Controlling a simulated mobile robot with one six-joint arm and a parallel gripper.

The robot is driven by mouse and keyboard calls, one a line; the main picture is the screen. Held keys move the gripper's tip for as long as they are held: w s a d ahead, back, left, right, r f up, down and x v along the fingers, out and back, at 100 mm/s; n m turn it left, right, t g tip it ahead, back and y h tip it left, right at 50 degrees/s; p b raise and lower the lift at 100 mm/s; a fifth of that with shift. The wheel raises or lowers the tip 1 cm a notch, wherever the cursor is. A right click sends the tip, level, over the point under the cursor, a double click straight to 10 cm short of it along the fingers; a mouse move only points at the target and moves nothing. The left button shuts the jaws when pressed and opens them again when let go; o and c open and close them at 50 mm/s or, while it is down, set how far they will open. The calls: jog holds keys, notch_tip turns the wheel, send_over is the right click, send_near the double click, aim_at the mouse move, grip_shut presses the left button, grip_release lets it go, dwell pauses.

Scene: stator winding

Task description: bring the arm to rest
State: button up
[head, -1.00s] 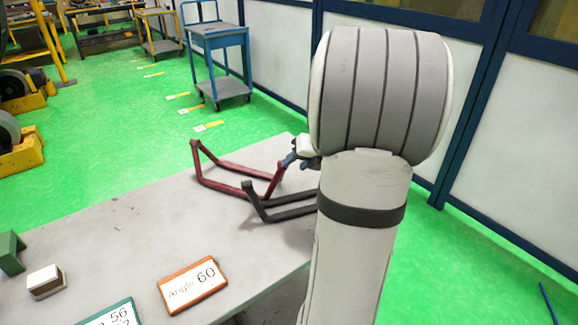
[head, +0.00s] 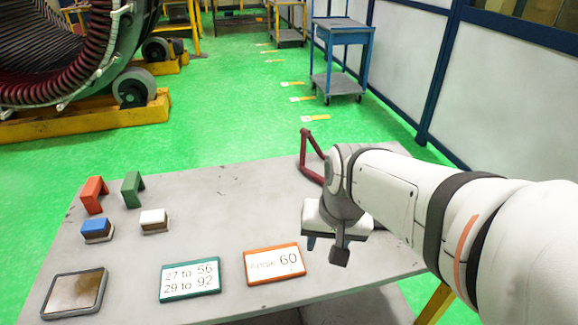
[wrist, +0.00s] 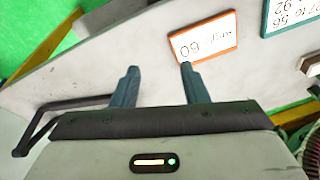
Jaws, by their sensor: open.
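My arm reaches in from the right in the head view, bent over the right part of the grey table (head: 230,215). My gripper (head: 326,250) points down above the table, just right of the orange-framed sign "Angle 60" (head: 275,263). In the wrist view my gripper (wrist: 159,70) has its two dark fingers apart, with nothing between them. The sign also shows there (wrist: 203,37), beyond the fingertips. A black bent bar (wrist: 62,107) shows left of the fingers.
A green-framed sign (head: 190,279), a dark framed panel (head: 74,292), red (head: 94,192) and green (head: 132,187) brackets, and blue (head: 97,229) and white (head: 154,220) blocks occupy the table's left. A blue cart (head: 340,60) and a large stator (head: 75,55) stand beyond.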

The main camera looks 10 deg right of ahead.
jog(key=n, duration=0.1)
jog(key=s+n, duration=0.1)
jog(key=n, duration=0.1)
jog(key=shift+s+a+f+h, duration=0.1)
jog(key=shift+s+a+h, duration=0.05)
jog(key=shift+s+h, duration=0.15)
jog(key=shift+w, duration=0.1)
jog(key=p+v, duration=0.2)
jog(key=w+p+v, duration=0.1)
jog(key=p+v, duration=0.1)
jog(key=shift+s+r, duration=0.25)
jog(key=shift+r, duration=0.1)
jog(key=shift+c, duration=0.4)
